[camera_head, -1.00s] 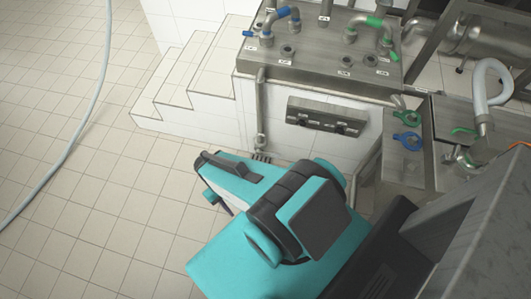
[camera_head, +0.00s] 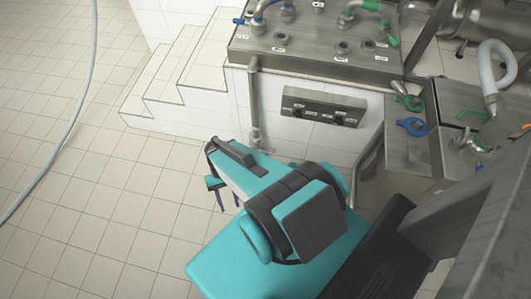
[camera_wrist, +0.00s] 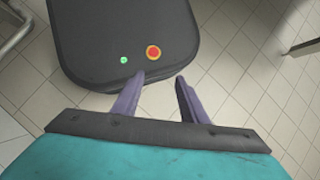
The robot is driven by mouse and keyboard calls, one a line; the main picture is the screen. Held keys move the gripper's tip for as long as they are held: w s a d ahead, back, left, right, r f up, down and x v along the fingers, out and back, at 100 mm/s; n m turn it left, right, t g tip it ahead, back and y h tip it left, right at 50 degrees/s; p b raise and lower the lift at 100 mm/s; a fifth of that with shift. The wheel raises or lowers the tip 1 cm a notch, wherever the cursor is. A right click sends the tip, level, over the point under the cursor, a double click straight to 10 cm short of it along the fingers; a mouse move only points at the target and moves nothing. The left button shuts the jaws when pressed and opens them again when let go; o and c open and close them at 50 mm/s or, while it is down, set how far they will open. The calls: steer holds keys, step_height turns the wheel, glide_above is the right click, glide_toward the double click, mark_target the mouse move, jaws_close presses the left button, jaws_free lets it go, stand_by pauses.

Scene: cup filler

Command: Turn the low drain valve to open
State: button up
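A thin steel pipe (camera_head: 253,95) runs down the white tiled block at the middle. At its foot is a small fitting (camera_head: 256,133), low near the floor. It may be the low drain valve, but it is too small to tell its handle position, and my arm partly covers the floor just below. My gripper (camera_head: 222,198) is left of and nearer than this fitting, apart from it, with its purple fingers pointing down. In the wrist view my gripper (camera_wrist: 161,78) has its fingers apart with nothing between them. No valve shows in the wrist view.
White tiled steps (camera_head: 175,80) stand left of the block. A steel top (camera_head: 310,62) carries pipes with blue and green handles. The left floor is open, crossed by a hose (camera_head: 82,110).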

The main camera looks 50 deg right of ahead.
steer(key=w+d+f+m+t+y+b, duration=0.75)
steer(key=w+d+f+m+b, duration=0.4)
steer(key=f+b, duration=0.5)
steer(key=m+t+h+b, duration=0.1)
steer(key=m+t+b, duration=1.1)
steer(key=b, duration=1.2)
glide_toward(265, 149)
steer(key=s+d+f+t, duration=0.1)
steer(key=s+d+f, duration=0.1)
steer(key=s, duration=0.2)
steer(key=shift+w+r+n, duration=0.2)
steer(key=shift+n, duration=0.15)
steer(key=shift+w+a, duration=0.1)
steer(key=shift+w, duration=0.05)
steer(key=shift+d+b+x, duration=0.2)
steer(key=shift+b+x, duration=2.3)
steer(key=shift+x, duration=4.3)
